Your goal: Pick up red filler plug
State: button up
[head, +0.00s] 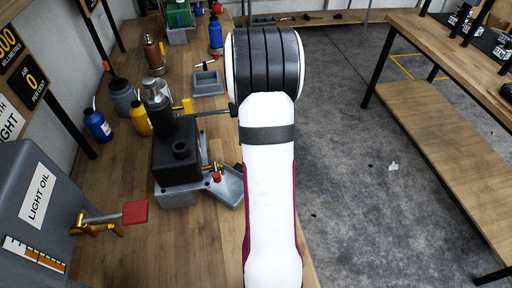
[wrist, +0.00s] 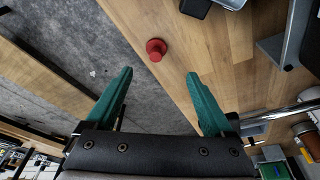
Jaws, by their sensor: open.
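The red filler plug (wrist: 155,48) lies on the wooden bench top in the wrist view, close to the bench edge. It has a round, wider base and a smaller knob. It is ahead of my gripper (wrist: 160,75), roughly in line with the gap between the two green fingers. The fingers are wide apart with nothing between them, and the plug is not touched. In the head view my white arm covers the gripper, and I cannot make out this plug there.
A dark pump body (head: 178,158) with a grey tray (head: 229,186) stands left of my arm. A grey oil tank (head: 35,205) with a red-handled tap (head: 135,212) is nearer. Bottles, including a blue one (head: 97,125), stand further left. Grey floor (head: 345,150) lies right of the bench.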

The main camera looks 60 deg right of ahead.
jog(key=x, duration=1)
jog(key=shift+s+d+f, duration=0.2)
jog(key=shift+s+d, duration=0.1)
grip_shut()
